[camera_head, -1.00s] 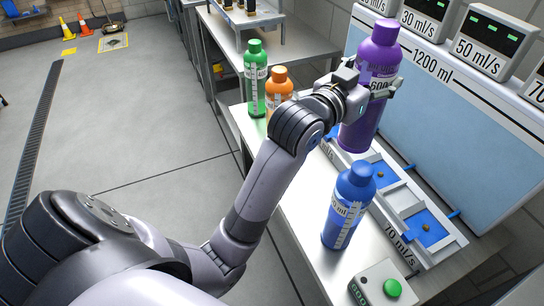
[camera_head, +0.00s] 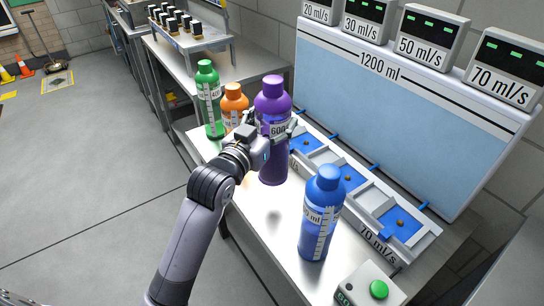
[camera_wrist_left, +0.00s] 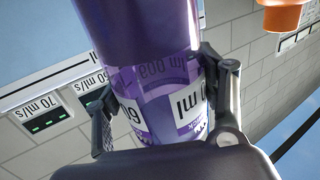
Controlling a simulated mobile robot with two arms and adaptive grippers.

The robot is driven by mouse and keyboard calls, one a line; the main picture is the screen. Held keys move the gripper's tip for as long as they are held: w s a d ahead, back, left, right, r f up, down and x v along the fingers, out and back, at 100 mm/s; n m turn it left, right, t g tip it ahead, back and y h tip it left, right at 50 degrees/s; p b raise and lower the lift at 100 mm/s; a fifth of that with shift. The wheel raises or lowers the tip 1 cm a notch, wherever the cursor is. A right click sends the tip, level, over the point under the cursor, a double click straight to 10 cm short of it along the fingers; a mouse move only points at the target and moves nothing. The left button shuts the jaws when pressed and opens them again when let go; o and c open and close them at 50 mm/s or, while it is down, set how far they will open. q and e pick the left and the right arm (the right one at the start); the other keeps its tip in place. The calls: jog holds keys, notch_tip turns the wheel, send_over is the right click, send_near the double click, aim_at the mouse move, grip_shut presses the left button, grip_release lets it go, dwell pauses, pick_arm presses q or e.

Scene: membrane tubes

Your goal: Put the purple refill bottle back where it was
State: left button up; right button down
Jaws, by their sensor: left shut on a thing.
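The purple refill bottle (camera_head: 272,110), labelled 600, is upright in my left gripper (camera_head: 272,132). The gripper is shut around its label band. In the head view the bottle is between the orange bottle and the blue bottle, over the table. A faint dark patch shows on the tabletop below it, so it looks held a little above the surface; I cannot tell exactly how far. In the left wrist view both fingers press on the sides of the purple bottle (camera_wrist_left: 150,50). My right gripper is not in view.
A green bottle (camera_head: 209,100) and an orange bottle (camera_head: 234,106) stand behind left on the table (camera_head: 262,238). A blue bottle (camera_head: 321,215) stands at the front. The valve tray (camera_head: 372,208), the 1200 ml tank (camera_head: 385,120) and a green button (camera_head: 379,289) are right. The tabletop between purple and blue bottles is clear.

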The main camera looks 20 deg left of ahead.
aim_at(273, 152)
pick_arm(q)
notch_tip(273, 152, down, 9)
jog(key=shift+f+b, duration=0.15)
jog(key=shift+b, duration=0.2)
jog(key=shift+f, duration=0.1)
jog(key=o, duration=1.5)
jog(key=shift+f, duration=0.25)
jog(key=o, duration=0.4)
jog(key=shift+o, duration=0.2)
jog(key=shift+r, duration=0.1)
jog(key=shift+s+r, duration=0.1)
jog(key=shift+r, duration=0.05)
jog(key=s+a+b, duration=0.1)
jog(key=s+a, duration=0.1)
jog(key=s, duration=0.9)
jog(key=shift+s, duration=0.35)
jog(key=shift+a, duration=0.1)
